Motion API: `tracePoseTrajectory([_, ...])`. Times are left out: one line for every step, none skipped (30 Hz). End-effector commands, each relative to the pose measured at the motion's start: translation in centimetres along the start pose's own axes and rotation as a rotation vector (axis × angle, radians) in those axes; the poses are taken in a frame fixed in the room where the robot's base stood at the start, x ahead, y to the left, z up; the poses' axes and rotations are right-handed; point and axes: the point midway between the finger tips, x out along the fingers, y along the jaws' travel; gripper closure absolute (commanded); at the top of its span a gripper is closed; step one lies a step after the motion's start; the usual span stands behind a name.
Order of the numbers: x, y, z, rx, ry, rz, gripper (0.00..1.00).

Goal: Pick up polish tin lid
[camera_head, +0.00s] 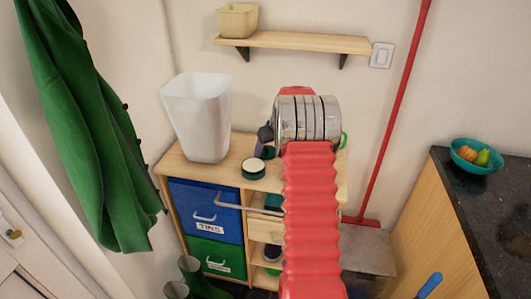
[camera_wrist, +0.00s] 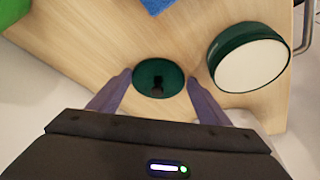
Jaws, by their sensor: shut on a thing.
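The polish tin lid (camera_wrist: 170,84) is a small dark green disc with a dark mark in its middle. In the wrist view it sits between the two purple fingers of my gripper (camera_wrist: 160,77), which is shut on it at its left and right edges. It is over or on the wooden top; I cannot tell whether it is lifted. A green tin with a cream top (camera_wrist: 250,62) stands just right of the lid and also shows in the head view (camera_head: 253,169). In the head view my arm hides most of the gripper.
The wooden cabinet top (camera_wrist: 85,50) bears a white bin (camera_head: 197,118) at the left. Blue (camera_head: 205,210) and green drawers are below. A blue thing (camera_wrist: 155,5) and a green thing (camera_wrist: 12,12) lie at the wrist view's top edge. A wall shelf (camera_head: 300,42) is above.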

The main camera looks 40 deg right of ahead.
Motion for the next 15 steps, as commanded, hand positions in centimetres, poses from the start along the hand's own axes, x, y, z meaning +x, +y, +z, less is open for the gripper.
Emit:
tracePoseTrajectory([0.0, 0.0, 0.0, 0.000, 0.000, 0.000, 0.50])
tracePoseTrajectory([0.0, 0.0, 0.0, 0.000, 0.000, 0.000, 0.50])
tracePoseTrajectory([0.0, 0.0, 0.0, 0.000, 0.000, 0.000, 0.50])
tracePoseTrajectory([0.0, 0.0, 0.0, 0.000, 0.000, 0.000, 0.50])
tracePoseTrajectory([-0.1, 0.0, 0.0, 0.000, 0.000, 0.000, 0.50])
tracePoseTrajectory([-0.1, 0.0, -0.1, 0.000, 0.001, 0.000, 0.50])
tracePoseTrajectory([-0.2, 0.0, -0.1, 0.000, 0.001, 0.000, 0.50])
tracePoseTrajectory([-0.4, 0.0, -0.2, 0.000, 0.001, 0.001, 0.50])
tracePoseTrajectory([-0.6, 0.0, -0.3, -0.001, 0.002, 0.001, 0.50])
tracePoseTrajectory([-0.8, 0.0, -0.4, -0.001, 0.002, 0.001, 0.50])
tracePoseTrajectory([-1.1, 0.0, -0.5, -0.001, 0.002, 0.001, 0.50])
tracePoseTrajectory([-1.5, 0.0, -0.7, -0.001, 0.002, 0.002, 0.50])
tracePoseTrajectory([-1.9, 0.0, -0.8, -0.002, 0.002, 0.001, 0.50])
tracePoseTrajectory([-2.3, 0.0, -1.0, -0.002, 0.002, 0.002, 0.50])
tracePoseTrajectory([-2.9, 0.1, -1.3, -0.002, 0.003, 0.002, 0.50])
